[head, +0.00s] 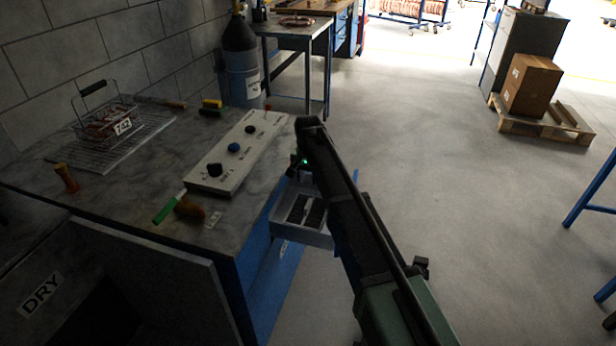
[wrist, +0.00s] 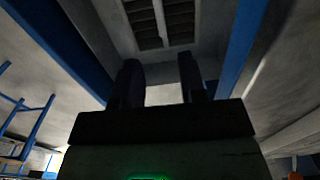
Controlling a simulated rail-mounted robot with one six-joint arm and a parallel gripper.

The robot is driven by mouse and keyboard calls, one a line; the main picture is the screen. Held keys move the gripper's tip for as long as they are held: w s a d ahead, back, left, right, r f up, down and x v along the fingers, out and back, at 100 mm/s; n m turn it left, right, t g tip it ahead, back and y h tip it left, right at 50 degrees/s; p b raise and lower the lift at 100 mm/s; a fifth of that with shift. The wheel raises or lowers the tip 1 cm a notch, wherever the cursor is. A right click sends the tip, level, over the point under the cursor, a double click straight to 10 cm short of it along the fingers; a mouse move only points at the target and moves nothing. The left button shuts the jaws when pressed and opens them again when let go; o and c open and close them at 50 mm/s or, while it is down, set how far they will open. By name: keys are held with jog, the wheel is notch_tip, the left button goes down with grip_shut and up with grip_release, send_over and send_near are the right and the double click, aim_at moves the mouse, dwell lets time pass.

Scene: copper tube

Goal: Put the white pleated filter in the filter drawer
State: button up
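The filter drawer (head: 284,232) is a pale grey open tray at the bench's right end. It holds a dark slotted insert (head: 307,210), which also shows at the top of the wrist view (wrist: 163,22). My gripper (wrist: 160,82) has its two dark fingers apart, with a clear gap and nothing visibly held between them. In the wrist view it points at the drawer's near side. In the head view my arm hides most of the gripper and part of the drawer. I cannot make out a white pleated filter in either view.
The bench top (head: 120,190) bears a wire basket (head: 105,118) on a rack, a white knob panel (head: 237,152) and a green-handled tool (head: 168,207). A grey cylinder (head: 241,75) stands behind. Blue bench legs flank the drawer in the wrist view.

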jog(key=s+d+n, duration=0.1)
jog(key=s+d, duration=1.1)
jog(key=s, duration=0.4)
jog(key=s+d+n, duration=0.1)
jog(key=s+d, duration=1)
jog(key=s, duration=0.4)
jog(key=shift+s+d, duration=0.35)
jog(key=shift+s, duration=0.05)
